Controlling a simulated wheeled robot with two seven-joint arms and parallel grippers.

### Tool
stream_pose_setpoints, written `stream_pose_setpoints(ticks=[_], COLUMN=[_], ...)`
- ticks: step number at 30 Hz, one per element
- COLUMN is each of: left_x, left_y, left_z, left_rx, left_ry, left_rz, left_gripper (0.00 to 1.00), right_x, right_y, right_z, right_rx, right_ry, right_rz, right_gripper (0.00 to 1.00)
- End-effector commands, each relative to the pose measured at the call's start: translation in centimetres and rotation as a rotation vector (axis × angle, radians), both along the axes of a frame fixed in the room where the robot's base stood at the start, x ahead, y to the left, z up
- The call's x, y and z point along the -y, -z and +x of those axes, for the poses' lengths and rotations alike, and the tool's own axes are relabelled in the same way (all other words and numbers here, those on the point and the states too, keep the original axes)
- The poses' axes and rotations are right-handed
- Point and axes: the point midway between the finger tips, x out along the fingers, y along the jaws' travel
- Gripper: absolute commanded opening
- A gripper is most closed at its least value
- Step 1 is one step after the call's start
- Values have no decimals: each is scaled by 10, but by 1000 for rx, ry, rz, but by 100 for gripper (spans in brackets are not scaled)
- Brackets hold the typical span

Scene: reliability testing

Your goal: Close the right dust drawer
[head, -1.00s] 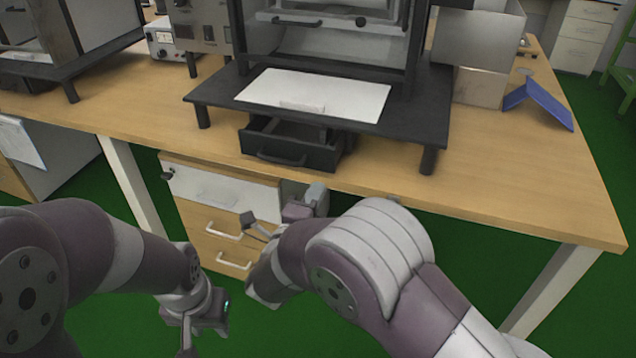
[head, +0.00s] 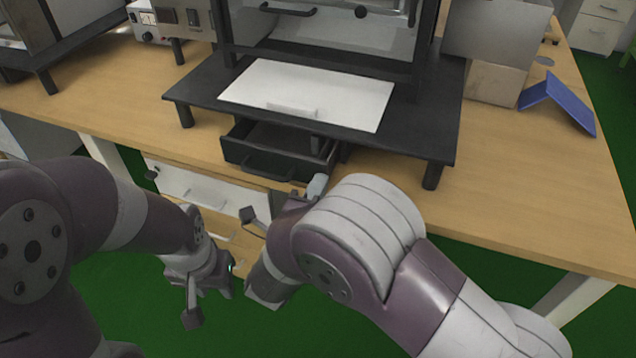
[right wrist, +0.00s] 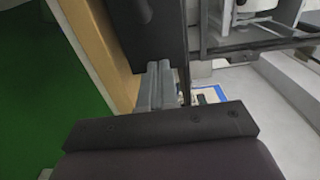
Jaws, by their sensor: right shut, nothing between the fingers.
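The dark dust drawer (head: 270,163) is pulled out beneath the black stand (head: 420,135) and has a bar handle on its front. My right gripper (head: 318,185) is just in front of the drawer's right side, partly hidden by my own right arm. In the right wrist view its grey fingers (right wrist: 158,85) are together and empty, close to a dark panel (right wrist: 150,30) that looks like the drawer. I cannot tell whether they touch it. My left gripper (head: 192,300) hangs low at the left, away from the drawer; its finger gap is unclear.
A white sheet (head: 310,92) lies on the stand, under a framed dark apparatus. A cabinet with white-handled drawers (head: 195,192) stands below the wooden table (head: 520,200). A blue folded object (head: 560,100) lies at the right. The table's front right is clear.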

Motion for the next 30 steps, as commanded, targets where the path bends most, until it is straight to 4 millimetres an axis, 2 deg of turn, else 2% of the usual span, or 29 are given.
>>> stream_pose_setpoints(ticks=[5,12,16,30], left_x=[0,0,0,0], left_y=[2,18,22,22], left_z=[0,0,0,0], left_rx=[0,0,0,0], left_ry=[0,0,0,0], left_rz=[0,0,0,0], left_gripper=[38,38,38,38], right_x=[2,19,25,28], right_y=[1,4,2,-4], right_z=[4,52,70,78], right_rx=[1,1,1,9], right_ry=[1,3,2,2], right_rz=[2,4,2,3], right_gripper=[0,0,0,0])
